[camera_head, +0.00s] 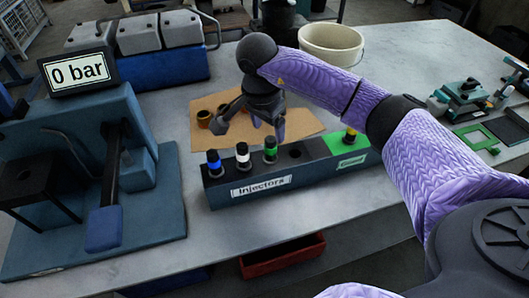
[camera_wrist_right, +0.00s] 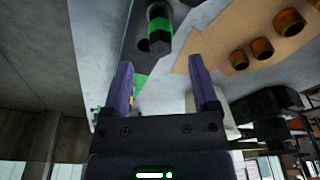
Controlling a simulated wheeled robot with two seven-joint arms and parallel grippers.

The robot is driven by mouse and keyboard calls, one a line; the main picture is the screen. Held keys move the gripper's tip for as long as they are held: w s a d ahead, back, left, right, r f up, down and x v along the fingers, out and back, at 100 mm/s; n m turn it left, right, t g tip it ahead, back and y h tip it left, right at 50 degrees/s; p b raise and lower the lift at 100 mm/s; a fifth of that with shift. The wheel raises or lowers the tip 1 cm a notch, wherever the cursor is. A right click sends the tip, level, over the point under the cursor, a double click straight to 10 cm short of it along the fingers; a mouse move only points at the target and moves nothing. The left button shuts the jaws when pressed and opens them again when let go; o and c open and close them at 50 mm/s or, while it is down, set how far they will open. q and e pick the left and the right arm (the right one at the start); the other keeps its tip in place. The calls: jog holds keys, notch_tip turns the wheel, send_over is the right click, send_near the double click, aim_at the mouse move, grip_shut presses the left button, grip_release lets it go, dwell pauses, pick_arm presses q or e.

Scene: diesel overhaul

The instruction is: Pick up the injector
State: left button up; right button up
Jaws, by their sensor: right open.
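A dark rack (camera_head: 218,192) labelled "Injectors" stands on the grey table. Injectors with blue (camera_head: 214,168), white (camera_head: 243,160) and green (camera_head: 270,155) bands stand upright in it, left to right. An empty hole (camera_head: 295,153) follows. A yellow-banded injector (camera_head: 350,137) stands in the green section at the right end. My right gripper (camera_head: 250,126) is open and empty, above and behind the green-banded injector. In the right wrist view, the green-banded injector (camera_wrist_right: 159,30) lies beyond the open fingertips (camera_wrist_right: 160,66), roughly centred between them and apart from them. My left gripper is not in view.
A brown mat (camera_head: 180,138) with several small brass-coloured cups (camera_head: 205,118) lies behind the rack. A blue test stand (camera_head: 75,140) with a lever and a "0 bar" display (camera_head: 77,72) is at left. A cream bowl (camera_head: 332,45) stands behind. A red tray (camera_head: 283,257) sits below the table's front edge.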

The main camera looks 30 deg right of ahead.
aim_at(270, 139)
jog(key=f, duration=0.4)
jog(key=d+f, duration=0.1)
jog(key=f, duration=0.1)
jog(key=shift+w+f, duration=0.15)
jog(key=shift+f, duration=0.15)
grip_shut()
dwell(0.9)
